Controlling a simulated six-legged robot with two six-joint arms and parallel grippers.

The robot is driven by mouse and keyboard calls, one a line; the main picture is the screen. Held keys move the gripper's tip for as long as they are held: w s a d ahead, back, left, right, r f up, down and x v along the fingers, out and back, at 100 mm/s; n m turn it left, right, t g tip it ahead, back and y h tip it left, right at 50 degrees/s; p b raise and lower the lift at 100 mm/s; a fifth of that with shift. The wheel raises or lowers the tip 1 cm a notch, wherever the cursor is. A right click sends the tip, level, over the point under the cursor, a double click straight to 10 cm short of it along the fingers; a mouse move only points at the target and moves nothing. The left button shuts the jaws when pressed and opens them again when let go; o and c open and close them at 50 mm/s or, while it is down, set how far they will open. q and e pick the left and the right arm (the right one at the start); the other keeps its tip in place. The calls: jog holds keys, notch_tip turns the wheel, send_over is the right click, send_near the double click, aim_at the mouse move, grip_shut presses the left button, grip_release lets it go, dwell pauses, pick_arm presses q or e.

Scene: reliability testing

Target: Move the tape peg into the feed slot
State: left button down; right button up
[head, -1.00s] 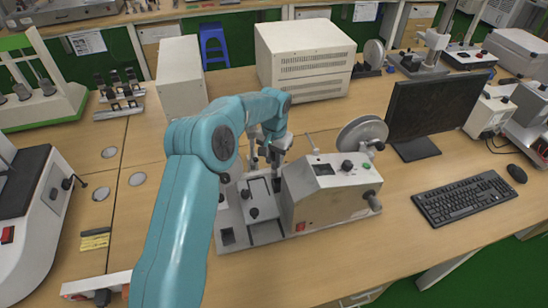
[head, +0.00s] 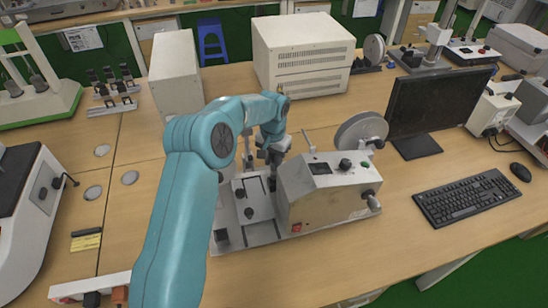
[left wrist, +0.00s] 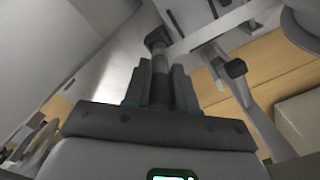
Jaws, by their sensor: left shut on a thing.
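A beige tape machine (head: 325,193) with a grey reel (head: 361,132), a green button and a red switch stands in the middle of the bench. A pale plate with black knobs (head: 252,205) lies at its left side. My left gripper (head: 271,172) is above this plate, close to the machine's left side. In the left wrist view the gripper (left wrist: 160,88) is shut on the dark, round-shafted tape peg (left wrist: 159,62), whose wider end points away from me. I cannot make out the feed slot or whether the peg touches anything. My right gripper is not in view.
A monitor (head: 436,108), keyboard (head: 468,197) and mouse (head: 520,172) are to the right. A white vented box (head: 303,55) and a tall pale box (head: 176,75) stand behind. Bare bench lies in front of the machine.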

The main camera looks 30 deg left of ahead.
pick_arm(q)
jog(key=shift+w+a+f, duration=0.1)
jog(key=shift+w+f, duration=0.25)
jog(key=shift+w, duration=0.25)
jog(key=shift+s+r, duration=0.55)
jog(key=shift+s, duration=0.1)
jog(key=shift+w+f, duration=0.25)
jog(key=shift+w, duration=0.05)
jog(key=shift+s+r, duration=0.1)
jog(key=shift+s, duration=0.2)
jog(key=shift+w+f+b, duration=0.35)
jog(key=shift+f+b, duration=0.2)
jog(key=shift+f, duration=0.2)
jog(key=shift+s+f, duration=0.15)
jog(key=shift+s, duration=0.05)
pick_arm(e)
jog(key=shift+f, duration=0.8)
pick_arm(q)
jog(key=shift+w+f, duration=0.15)
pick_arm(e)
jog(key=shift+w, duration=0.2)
pick_arm(q)
jog(key=shift+f+b, duration=0.1)
jog(key=shift+b, duration=0.3)
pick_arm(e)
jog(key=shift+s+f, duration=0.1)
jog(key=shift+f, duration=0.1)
